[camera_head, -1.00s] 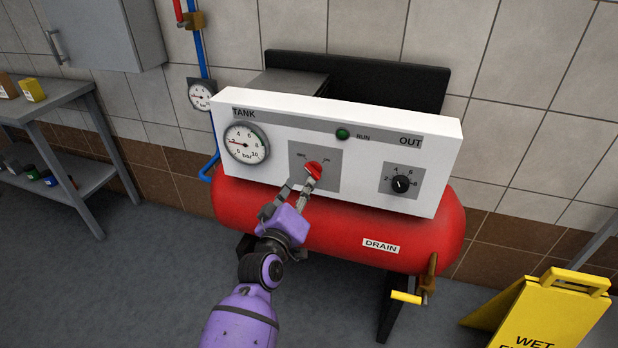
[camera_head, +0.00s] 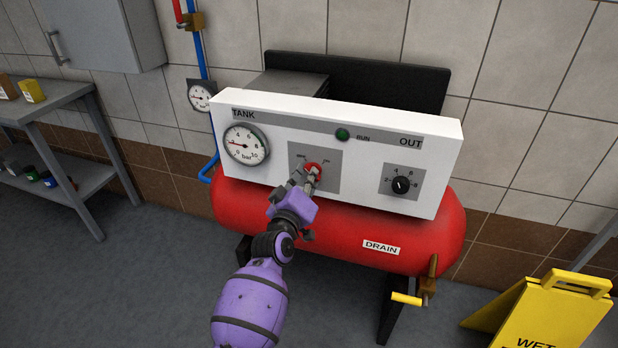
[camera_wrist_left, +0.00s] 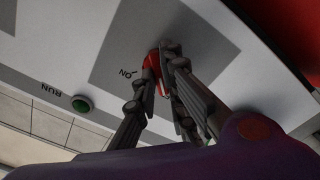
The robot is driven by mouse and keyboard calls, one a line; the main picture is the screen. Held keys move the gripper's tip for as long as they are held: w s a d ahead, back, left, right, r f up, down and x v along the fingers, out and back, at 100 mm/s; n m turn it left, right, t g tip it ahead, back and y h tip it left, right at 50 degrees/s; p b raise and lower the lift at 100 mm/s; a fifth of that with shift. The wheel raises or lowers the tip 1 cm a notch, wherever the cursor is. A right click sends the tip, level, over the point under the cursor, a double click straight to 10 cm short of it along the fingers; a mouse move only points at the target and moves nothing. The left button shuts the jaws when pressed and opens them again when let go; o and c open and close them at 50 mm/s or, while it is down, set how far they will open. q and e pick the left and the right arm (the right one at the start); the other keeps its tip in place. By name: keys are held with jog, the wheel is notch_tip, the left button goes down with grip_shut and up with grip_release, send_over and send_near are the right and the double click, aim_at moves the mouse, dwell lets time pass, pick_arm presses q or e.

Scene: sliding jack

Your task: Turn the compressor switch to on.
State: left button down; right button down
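The red compressor switch (camera_head: 311,166) sits on a grey plate in the middle of the white panel (camera_head: 290,120), between an OFF-side mark and an ON mark. My left gripper (camera_head: 313,176) is at the switch, its fingers drawn close together on either side of the red knob. In the left wrist view the red knob (camera_wrist_left: 152,66) shows between the fingertips (camera_wrist_left: 158,75), with the ON mark beside it. The fingers hide much of the knob, so its exact pointing is hard to read. My right gripper is not in view.
A green RUN lamp (camera_head: 342,134) looks unlit. A tank gauge (camera_head: 245,143) is left of the switch and a black OUT dial (camera_head: 401,185) right. The red tank (camera_head: 340,235) bulges below the panel. A yellow wet-floor sign (camera_head: 555,315) stands at right.

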pick_arm(q)
jog(key=shift+m, duration=0.3)
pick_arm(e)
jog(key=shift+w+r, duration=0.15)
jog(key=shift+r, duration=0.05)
pick_arm(q)
jog(key=shift+d+m+p, duration=0.15)
jog(key=shift+m+p, duration=1.5)
jog(key=shift+m, duration=6.95)
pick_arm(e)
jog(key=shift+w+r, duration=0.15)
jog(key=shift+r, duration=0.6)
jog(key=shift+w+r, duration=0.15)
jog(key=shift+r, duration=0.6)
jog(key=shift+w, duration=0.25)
pick_arm(q)
jog(key=c, duration=1.8)
grip_release()
jog(key=v, duration=1.2)
jog(key=shift+s, duration=0.1)
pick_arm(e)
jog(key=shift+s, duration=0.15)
